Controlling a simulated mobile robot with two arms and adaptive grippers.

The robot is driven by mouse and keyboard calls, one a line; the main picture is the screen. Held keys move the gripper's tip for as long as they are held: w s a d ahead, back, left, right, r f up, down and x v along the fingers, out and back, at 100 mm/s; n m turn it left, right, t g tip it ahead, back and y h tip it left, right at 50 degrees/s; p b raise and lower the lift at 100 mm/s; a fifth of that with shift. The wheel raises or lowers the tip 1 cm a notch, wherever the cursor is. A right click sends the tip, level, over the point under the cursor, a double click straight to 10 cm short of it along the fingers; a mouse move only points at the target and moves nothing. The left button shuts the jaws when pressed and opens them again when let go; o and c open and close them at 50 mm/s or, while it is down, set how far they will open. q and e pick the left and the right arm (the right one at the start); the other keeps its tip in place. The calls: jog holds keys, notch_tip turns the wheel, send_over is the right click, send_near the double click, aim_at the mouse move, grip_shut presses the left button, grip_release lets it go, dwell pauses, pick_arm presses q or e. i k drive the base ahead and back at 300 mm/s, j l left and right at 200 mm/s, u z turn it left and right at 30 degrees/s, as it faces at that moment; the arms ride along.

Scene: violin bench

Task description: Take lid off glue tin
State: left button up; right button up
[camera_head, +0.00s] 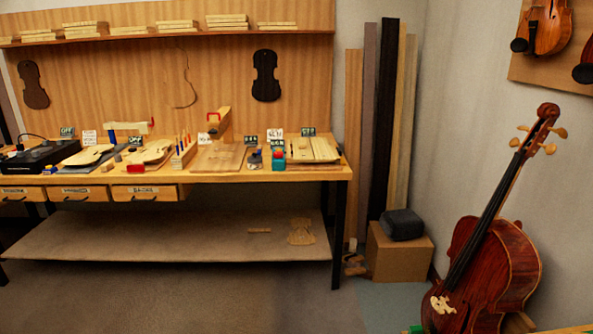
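I cannot make out a glue tin or its lid for certain. Small objects stand on the workbench (310,174) across the room: a teal block-like thing with a red top (278,159) and a small dark thing (256,159) to its left. They are too small to tell what they are. Neither of my grippers shows in this view.
A cello (490,255) leans at the right, near the wall. A cardboard box (398,255) with a dark case (402,225) stands beside tall boards (383,120) right of the bench. The floor (190,295) before the bench looks clear. A wooden surface (572,330) shows at bottom right.

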aim_at(254, 158)
jog(key=i+u, duration=0.1)
jog(key=i, duration=0.9)
jog(key=i+l+u, duration=0.1)
jog(key=i+l, duration=0.15)
jog(key=i, duration=0.75)
